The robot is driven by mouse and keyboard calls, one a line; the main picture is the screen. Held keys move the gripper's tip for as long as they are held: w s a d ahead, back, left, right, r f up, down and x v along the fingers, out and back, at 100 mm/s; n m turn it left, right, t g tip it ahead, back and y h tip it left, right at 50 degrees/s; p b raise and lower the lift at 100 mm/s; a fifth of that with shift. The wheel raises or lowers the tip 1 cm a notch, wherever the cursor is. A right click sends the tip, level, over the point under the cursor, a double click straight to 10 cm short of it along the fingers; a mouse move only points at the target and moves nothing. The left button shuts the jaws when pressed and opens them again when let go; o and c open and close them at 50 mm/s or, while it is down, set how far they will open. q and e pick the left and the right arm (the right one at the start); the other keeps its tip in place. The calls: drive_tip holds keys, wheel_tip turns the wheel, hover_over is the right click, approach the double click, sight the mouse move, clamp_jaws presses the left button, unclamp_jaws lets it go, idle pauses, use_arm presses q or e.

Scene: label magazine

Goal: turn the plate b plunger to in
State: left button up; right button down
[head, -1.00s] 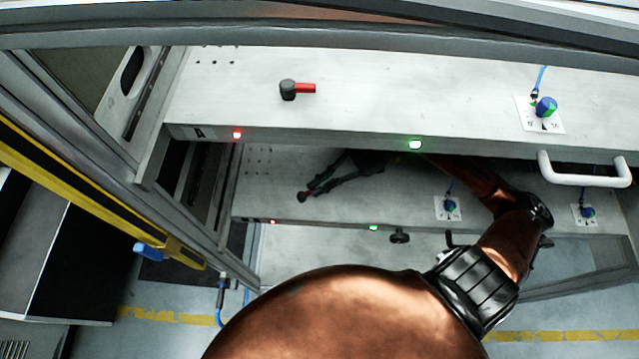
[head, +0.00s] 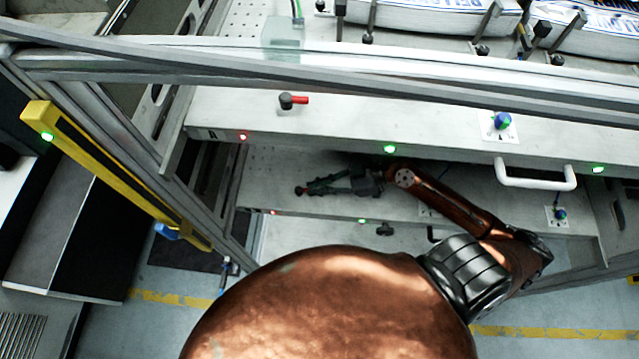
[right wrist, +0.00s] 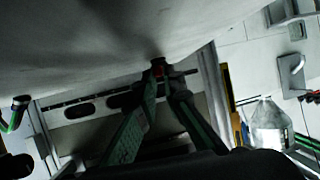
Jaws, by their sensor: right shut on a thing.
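The lower plate (head: 262,175), which I take to be plate b, lies under the upper plate marked A. My right gripper (head: 302,190) reaches in between the plates from the right. It is shut on the plunger at the lower plate's left part. Only a small red and dark bit of the plunger shows at the fingertips in the head view. In the right wrist view the gripper (right wrist: 160,72) has its green-sided fingers meeting at a red piece of the plunger (right wrist: 158,63), close to the pale plate surface. The plunger's exact turn is hard to tell. My left gripper is out of view.
The upper plate (head: 350,115) overhangs my right gripper and forearm; its black plunger with red lever (head: 292,101) stands near the left. A white handle (head: 535,176) juts from its front. Blue dial knobs (head: 502,120) sit on the plates. A yellow post (head: 110,170) stands left.

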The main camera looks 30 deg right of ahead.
drive_tip(key=shift+s+a+r+m+t+h+p, duration=0.15)
drive_tip(key=shift+s+r+m+t+h+p, duration=0.15)
drive_tip(key=shift+m+t+p, duration=0.35)
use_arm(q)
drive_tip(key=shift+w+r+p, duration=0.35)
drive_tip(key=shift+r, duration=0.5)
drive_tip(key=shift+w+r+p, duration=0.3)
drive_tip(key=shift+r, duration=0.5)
use_arm(e)
drive_tip(key=shift+f+m+t, duration=0.25)
drive_tip(key=c, duration=2)
unclamp_jaws()
drive_tip(key=shift+c, duration=0.2)
drive_tip(key=shift+s, duration=0.1)
drive_tip(key=v, duration=1.2)
drive_tip(key=shift+a+r, duration=0.15)
drive_tip(key=shift+r, duration=0.05)
